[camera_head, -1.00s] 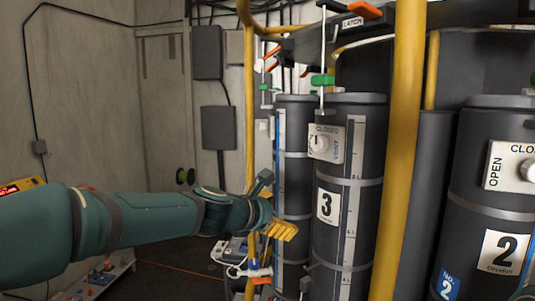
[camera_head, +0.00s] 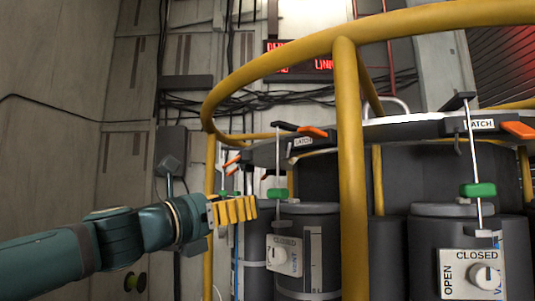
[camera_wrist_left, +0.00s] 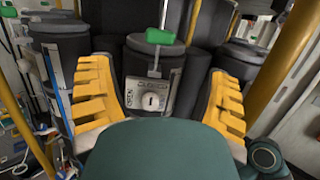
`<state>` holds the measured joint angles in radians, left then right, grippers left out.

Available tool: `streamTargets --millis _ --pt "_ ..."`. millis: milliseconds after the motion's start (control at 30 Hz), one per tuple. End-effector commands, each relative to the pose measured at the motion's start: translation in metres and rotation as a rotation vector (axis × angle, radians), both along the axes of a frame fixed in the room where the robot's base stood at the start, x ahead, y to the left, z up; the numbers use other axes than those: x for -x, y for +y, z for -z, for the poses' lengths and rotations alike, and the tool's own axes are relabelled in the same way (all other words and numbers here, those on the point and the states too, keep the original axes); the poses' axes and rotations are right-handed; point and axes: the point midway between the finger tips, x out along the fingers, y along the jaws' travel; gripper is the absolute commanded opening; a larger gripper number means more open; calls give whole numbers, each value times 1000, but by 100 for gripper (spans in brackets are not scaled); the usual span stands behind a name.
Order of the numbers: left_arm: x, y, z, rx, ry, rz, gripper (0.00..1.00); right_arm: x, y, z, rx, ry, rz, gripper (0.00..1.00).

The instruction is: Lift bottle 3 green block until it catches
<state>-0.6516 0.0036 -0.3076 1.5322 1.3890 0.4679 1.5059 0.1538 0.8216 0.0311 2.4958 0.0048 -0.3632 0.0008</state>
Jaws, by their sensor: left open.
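Bottle 3 (camera_head: 312,228) is a dark grey cylinder with a white dial plate (camera_head: 283,256); its number is out of frame now. Its green block (camera_head: 277,194) sits on a thin upright rod above the bottle top, below a latch (camera_head: 300,141) with an orange tip. My left gripper (camera_head: 236,210), with yellow ribbed fingers, is just left of the green block and slightly lower, apart from it. In the left wrist view a green block (camera_wrist_left: 160,36) shows beyond and between the spread, empty fingers (camera_wrist_left: 168,98), above a dial. My right gripper is not visible.
A yellow post (camera_head: 351,180) and curved rail (camera_head: 285,60) stand in front of and around the bottles. Another bottle with its own green block (camera_head: 478,190) and latch is at the right. A further green block (camera_head: 228,193) is partly hidden behind my left gripper.

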Motion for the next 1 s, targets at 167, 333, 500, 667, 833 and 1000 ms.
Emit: streamTargets --millis 167,333,500,667,833,1000 --pt "-9 -10 -3 -1 1 1 78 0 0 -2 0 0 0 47" --pt "-18 -19 -5 -2 0 1 78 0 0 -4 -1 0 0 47" --pt "-27 -27 -8 -1 0 0 78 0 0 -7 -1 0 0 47" --pt "-34 -35 -10 -2 0 1 78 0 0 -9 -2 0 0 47" --pt "-43 -44 -13 -1 0 0 78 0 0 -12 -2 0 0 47" --pt "-52 -52 -15 -1 0 0 78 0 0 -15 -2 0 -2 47"
